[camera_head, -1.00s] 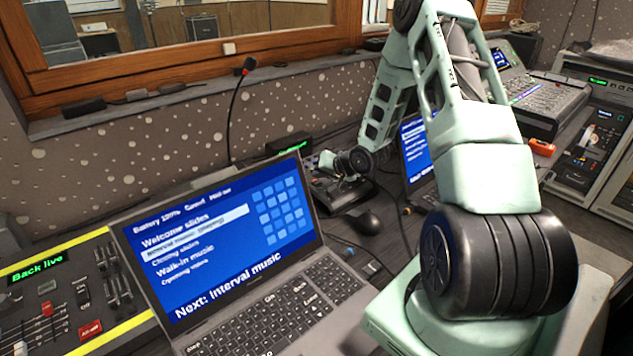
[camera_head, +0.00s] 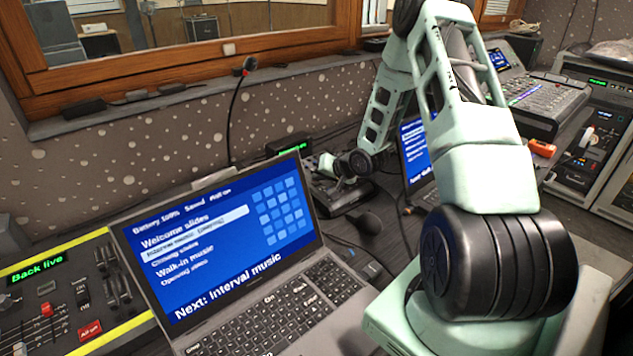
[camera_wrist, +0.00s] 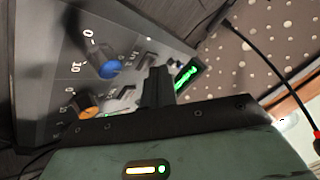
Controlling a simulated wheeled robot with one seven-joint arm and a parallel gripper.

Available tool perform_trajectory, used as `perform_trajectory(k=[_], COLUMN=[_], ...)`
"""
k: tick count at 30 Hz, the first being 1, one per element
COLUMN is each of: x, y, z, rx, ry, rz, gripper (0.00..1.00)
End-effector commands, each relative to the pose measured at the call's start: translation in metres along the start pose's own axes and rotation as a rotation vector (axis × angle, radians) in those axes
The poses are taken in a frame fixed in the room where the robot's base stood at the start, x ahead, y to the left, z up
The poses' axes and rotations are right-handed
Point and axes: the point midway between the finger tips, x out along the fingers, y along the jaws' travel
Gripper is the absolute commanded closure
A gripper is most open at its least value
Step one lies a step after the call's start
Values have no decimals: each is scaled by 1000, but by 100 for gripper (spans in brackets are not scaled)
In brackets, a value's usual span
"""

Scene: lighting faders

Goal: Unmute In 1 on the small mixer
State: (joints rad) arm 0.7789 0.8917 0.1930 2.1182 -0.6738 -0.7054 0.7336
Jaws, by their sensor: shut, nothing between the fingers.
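The small mixer (camera_head: 345,203) is a dark box on the desk behind the laptop, partly covered by my arm. In the wrist view its grey panel (camera_wrist: 45,60) is tilted and close, with a blue knob (camera_wrist: 110,69), an orange knob (camera_wrist: 90,113), small dark buttons (camera_wrist: 127,92) and a lit green display (camera_wrist: 187,75). My gripper (camera_wrist: 158,82) is shut and empty, its fingers over the panel between the buttons and the display. I cannot read the button labels or tell whether the fingertips touch.
An open laptop (camera_head: 210,235) stands in front of the mixer, with a dark mouse (camera_head: 370,222) to its right. A gooseneck microphone (camera_head: 235,105) rises behind. A yellow-edged fader desk (camera_head: 60,280) is at left. A second laptop (camera_head: 416,150) stands right of the mixer.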

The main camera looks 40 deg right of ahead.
Motion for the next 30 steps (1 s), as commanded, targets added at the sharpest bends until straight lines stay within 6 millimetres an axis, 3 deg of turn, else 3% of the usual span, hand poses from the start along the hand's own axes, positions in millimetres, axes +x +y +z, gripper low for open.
perform_trajectory(k=[16, 30], x=[-8, -39], y=[-6, -29], z=[-6, -29], rx=[0, 0], ry=[0, 0], rz=[0, 0], gripper=[100, 100])
